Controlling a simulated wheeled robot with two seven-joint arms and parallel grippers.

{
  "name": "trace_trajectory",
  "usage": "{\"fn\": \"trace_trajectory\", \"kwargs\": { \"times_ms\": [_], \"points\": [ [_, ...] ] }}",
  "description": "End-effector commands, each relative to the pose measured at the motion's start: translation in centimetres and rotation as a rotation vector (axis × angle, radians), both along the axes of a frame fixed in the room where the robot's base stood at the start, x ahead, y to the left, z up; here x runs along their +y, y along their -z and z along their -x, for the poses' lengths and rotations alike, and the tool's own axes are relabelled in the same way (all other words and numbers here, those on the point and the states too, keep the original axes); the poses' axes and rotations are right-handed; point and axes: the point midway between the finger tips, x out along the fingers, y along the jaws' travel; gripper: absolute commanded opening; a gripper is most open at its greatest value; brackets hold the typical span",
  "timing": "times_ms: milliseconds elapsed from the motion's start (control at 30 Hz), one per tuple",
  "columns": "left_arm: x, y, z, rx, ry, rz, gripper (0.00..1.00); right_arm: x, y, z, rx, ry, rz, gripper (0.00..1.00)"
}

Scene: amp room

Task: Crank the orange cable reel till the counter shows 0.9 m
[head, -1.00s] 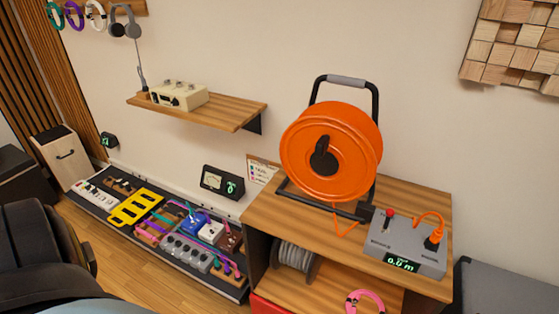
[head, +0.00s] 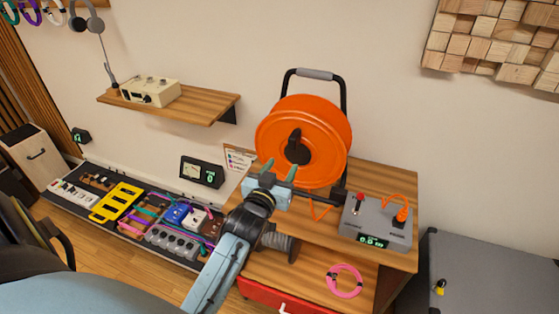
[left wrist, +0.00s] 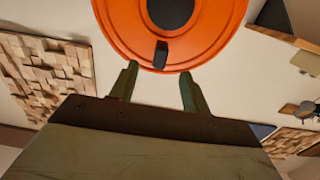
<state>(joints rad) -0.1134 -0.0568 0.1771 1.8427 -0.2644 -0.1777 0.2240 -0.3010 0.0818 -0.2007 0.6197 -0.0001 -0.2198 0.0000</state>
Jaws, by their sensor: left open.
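The orange cable reel (head: 325,137) stands in a black frame on the wooden cabinet top. My left gripper (head: 278,172) is open and empty in front of the reel's lower left. In the left wrist view the crank knob (left wrist: 160,55) lies just beyond and between the two open fingertips (left wrist: 158,70); contact is not visible. The grey counter box (head: 375,222) has a green display (head: 372,241) that appears to read 0.0 m. My right gripper is not in view.
An orange cable loops from the counter box. A pink cable coil (head: 344,281) lies on the lower shelf (head: 300,285). The pedalboard (head: 130,222) is on the floor at left, below a wall shelf (head: 190,107). A grey case (head: 470,270) stands at right.

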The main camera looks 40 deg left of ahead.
Motion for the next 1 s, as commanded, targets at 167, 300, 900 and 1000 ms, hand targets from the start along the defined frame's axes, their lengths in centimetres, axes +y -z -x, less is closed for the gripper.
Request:
{"fn": "trace_trajectory", "kwargs": {
  "times_ms": [167,300,900,1000],
  "points": [
    [0.5,-1.3,-0.5,-0.026,-0.009,-0.004,0.47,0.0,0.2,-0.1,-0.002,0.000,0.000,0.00],
    [0.7,-1.1,-1.7,-0.028,-0.008,-0.005,0.47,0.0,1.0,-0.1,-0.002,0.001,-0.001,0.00],
    [2.4,-1.2,-8.7,-0.025,-0.008,-0.004,0.47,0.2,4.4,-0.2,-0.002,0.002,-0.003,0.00],
    [2.6,-1.2,-9.7,-0.025,-0.008,-0.005,0.47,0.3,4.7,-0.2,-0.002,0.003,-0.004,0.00]
  ]
}}
